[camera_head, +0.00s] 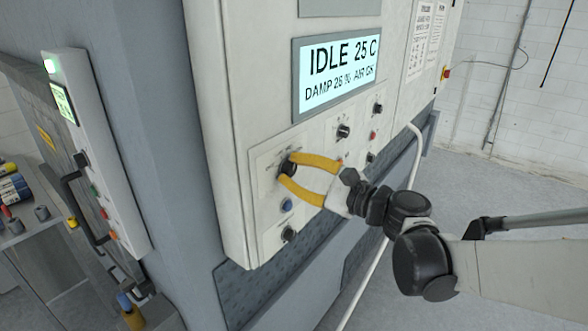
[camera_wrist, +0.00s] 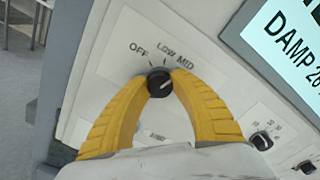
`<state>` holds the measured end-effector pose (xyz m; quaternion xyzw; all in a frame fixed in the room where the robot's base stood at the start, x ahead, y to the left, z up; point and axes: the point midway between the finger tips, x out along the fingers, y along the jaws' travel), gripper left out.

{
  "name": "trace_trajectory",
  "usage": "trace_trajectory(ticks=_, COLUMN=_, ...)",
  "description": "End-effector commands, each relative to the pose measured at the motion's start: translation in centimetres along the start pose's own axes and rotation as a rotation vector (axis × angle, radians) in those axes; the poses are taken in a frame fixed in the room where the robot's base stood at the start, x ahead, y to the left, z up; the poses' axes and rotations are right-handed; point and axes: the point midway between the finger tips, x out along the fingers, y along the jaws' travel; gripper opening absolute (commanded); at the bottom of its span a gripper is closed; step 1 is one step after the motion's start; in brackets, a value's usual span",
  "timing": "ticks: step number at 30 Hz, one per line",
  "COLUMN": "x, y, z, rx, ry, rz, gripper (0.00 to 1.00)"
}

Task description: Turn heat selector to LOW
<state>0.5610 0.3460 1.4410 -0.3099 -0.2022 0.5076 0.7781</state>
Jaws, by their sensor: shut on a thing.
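The heat selector is a black round knob (camera_wrist: 159,82) on a white plate. In the wrist view, the printed labels OFF, LOW and MID run in an arc above it, from left to right. A pale pointer line on the knob slants toward the right; exactly which label it meets is hard to tell. My gripper (camera_wrist: 160,88) has two yellow fingers, shut on the knob with one tip on each side. In the head view, my gripper (camera_head: 287,172) reaches in from the right, and its fingertips partly hide the knob (camera_head: 289,165).
A display (camera_head: 337,75) above reads IDLE 25 C. A blue button (camera_head: 286,205) and another black knob (camera_head: 289,234) sit below the selector. More knobs (camera_head: 344,131) and red buttons are to the right. A pale hose (camera_head: 385,245) runs down past my arm. A side panel (camera_head: 100,150) stands left.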

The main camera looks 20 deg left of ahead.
Motion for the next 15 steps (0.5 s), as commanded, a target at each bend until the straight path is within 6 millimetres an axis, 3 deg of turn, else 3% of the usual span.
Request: trace_trajectory(ticks=15, x=-0.02, y=0.17, z=-0.09, rx=-0.283, ry=-0.006, rz=-0.004, gripper=0.0)
